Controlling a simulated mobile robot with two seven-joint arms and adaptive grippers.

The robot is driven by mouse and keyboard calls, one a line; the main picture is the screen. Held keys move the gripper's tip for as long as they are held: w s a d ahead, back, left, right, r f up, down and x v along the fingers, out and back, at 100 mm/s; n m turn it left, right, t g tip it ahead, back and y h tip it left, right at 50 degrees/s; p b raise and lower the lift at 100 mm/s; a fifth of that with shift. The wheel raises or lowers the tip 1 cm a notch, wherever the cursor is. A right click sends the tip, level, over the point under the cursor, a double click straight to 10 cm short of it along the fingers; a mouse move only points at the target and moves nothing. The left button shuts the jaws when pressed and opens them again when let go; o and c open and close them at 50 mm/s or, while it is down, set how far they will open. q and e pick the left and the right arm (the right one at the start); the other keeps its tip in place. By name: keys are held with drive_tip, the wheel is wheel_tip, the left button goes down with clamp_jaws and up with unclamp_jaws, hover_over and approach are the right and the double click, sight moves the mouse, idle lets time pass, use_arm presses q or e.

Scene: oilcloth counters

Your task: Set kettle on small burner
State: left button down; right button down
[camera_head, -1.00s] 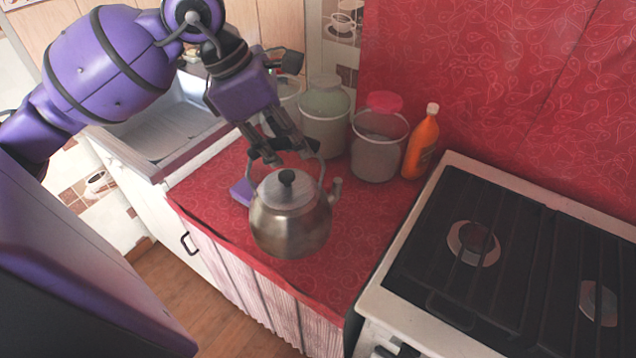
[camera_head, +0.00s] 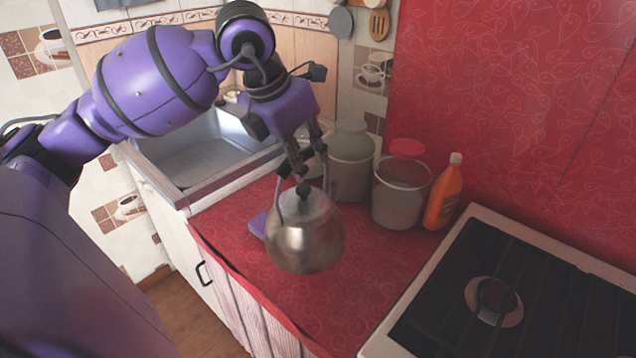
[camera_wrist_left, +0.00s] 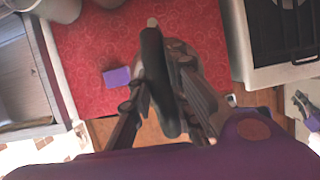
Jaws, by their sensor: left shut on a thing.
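The steel kettle (camera_head: 305,238) with a black lid knob hangs from my left gripper (camera_head: 306,160) over the red counter (camera_head: 360,285). The gripper is shut on its handle, and the kettle looks roughly upright. In the left wrist view the dark handle (camera_wrist_left: 157,85) runs between the fingers; most of the kettle body is hidden there. The stove (camera_head: 465,325) stands right of the kettle, with one round burner (camera_head: 494,300) showing; I cannot tell whether it is the small one. A grey finger-like part at the right edge of the left wrist view looks like my right gripper (camera_wrist_left: 304,108); its opening is unclear.
A greenish jar (camera_head: 350,165), a jar with a red lid (camera_head: 400,195) and an orange bottle (camera_head: 443,195) stand along the back of the counter. A purple block (camera_head: 258,226) lies left of the kettle. The sink (camera_head: 205,160) is at the left. Front counter is clear.

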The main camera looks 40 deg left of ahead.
use_arm(q)
drive_tip(key=w+f, duration=0.2)
drive_tip(key=w+a+f, duration=0.1)
drive_tip(key=w+f, duration=0.1)
drive_tip(key=w+a+f, duration=0.1)
drive_tip(key=w+f, duration=0.1)
drive_tip(key=shift+w+a+f, duration=0.15)
drive_tip(key=shift+w, duration=0.25)
drive_tip(key=shift+w+a+f, duration=0.1)
drive_tip(key=shift+w+f, duration=0.1)
drive_tip(key=shift+f, duration=1.55)
drive_tip(key=shift+f, duration=0.2)
drive_tip(key=c, duration=2)
unclamp_jaws()
drive_tip(key=shift+s+f, duration=0.1)
drive_tip(key=shift+f, duration=0.05)
drive_tip(key=o, duration=0.4)
